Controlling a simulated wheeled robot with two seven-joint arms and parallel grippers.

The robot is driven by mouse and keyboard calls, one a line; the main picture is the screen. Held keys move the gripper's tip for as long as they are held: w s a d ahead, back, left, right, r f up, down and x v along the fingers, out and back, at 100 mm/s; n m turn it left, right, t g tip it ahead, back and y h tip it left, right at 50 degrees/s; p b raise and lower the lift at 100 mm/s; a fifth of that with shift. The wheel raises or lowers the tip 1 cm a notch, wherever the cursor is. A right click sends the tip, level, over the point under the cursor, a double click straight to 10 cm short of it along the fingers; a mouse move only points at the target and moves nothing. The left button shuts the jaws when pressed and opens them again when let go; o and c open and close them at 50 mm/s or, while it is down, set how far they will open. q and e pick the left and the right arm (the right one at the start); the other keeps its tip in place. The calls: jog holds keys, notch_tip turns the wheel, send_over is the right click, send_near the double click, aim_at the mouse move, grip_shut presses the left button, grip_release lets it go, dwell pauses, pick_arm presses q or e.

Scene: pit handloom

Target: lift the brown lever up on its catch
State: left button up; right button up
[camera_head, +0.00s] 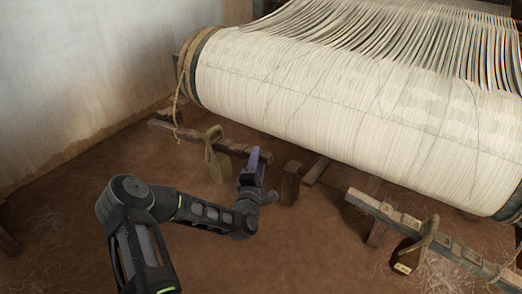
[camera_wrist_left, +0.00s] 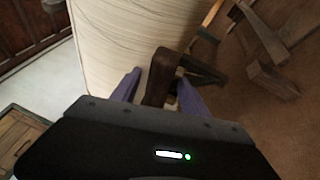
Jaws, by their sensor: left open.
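My left gripper (camera_head: 254,160) is in the middle of the head view, low in front of the cloth roll, with its purple fingers pointing away from me. In the left wrist view the fingers of this gripper (camera_wrist_left: 158,80) are open. A dark brown wooden bar (camera_wrist_left: 162,75), which looks like the lever, shows between them. I cannot tell whether the fingers touch it. In the head view a short brown wooden post (camera_head: 290,183) stands just right of the gripper; I cannot tell if it is the same piece. The catch cannot be made out. My right gripper is not in view.
The large roll of cream warp threads (camera_head: 340,100) overhangs the area. A notched wooden bar (camera_head: 215,140) with a hanging weight (camera_head: 217,163) lies left; another notched bar (camera_head: 430,236) with a tagged weight (camera_head: 407,257) lies right. The earthen floor (camera_head: 300,255) is open in front.

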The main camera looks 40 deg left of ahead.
pick_arm(q)
jog(key=x, duration=0.5)
jog(key=shift+w+a, duration=0.1)
jog(key=shift+w, duration=0.1)
grip_shut()
dwell(0.4)
dwell(0.8)
